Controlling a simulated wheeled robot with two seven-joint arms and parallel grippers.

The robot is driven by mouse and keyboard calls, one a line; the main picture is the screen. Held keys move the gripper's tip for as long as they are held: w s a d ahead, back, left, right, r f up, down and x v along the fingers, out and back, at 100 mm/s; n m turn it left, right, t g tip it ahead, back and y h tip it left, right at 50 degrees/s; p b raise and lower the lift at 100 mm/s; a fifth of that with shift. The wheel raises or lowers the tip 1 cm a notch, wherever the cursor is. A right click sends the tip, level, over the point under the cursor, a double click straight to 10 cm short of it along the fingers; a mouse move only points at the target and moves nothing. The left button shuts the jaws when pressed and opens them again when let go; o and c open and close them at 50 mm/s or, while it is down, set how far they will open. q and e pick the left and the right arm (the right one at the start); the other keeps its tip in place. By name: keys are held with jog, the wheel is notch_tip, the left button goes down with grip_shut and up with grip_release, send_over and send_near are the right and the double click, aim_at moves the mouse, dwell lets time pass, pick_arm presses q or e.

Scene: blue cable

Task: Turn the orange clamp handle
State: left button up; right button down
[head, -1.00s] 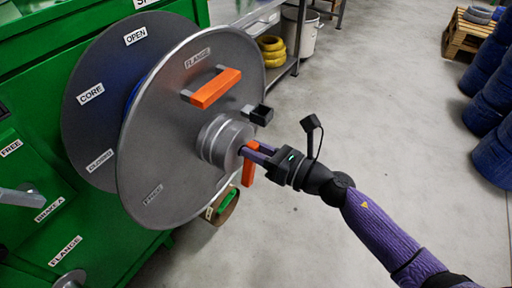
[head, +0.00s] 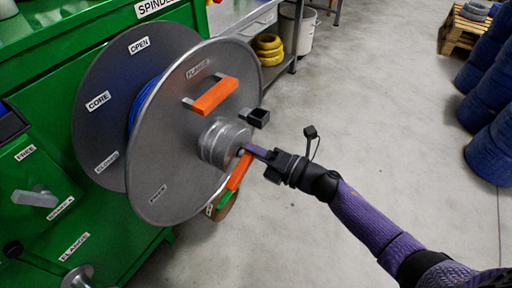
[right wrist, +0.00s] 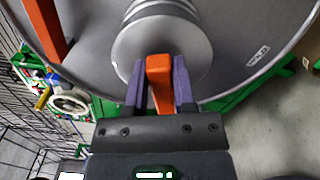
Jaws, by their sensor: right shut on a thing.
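The orange clamp handle (head: 239,172) is a short bar on the end of the round grey hub (head: 222,142), at the centre of the reel's front flange. In the head view it slants down and to the left. My right gripper (head: 251,152) is shut on it. In the right wrist view the purple fingers (right wrist: 160,88) stand on both sides of the orange handle (right wrist: 160,78), in front of the hub face. The fingers hide part of the handle in the head view. My left gripper is not in view.
The grey flange (head: 165,170) carries a second orange handle (head: 214,96). Blue cable (head: 145,97) shows between the discs. A green machine (head: 45,110) stands behind and left. A small black box-shaped part (head: 257,117) sits near the hub. Open floor (head: 370,120) lies to the right.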

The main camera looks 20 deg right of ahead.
jog(key=shift+f+m+p, duration=0.15)
jog(key=shift+m+p, duration=0.1)
jog(key=shift+m, duration=0.75)
jog(key=shift+f+m+p, duration=0.15)
jog(key=shift+m+p, duration=0.05)
jog(key=shift+m, duration=0.8)
jog(key=shift+f, duration=0.1)
jog(key=c, duration=0.6)
grip_release()
jog(key=shift+d, duration=0.1)
jog(key=shift+o, duration=0.8)
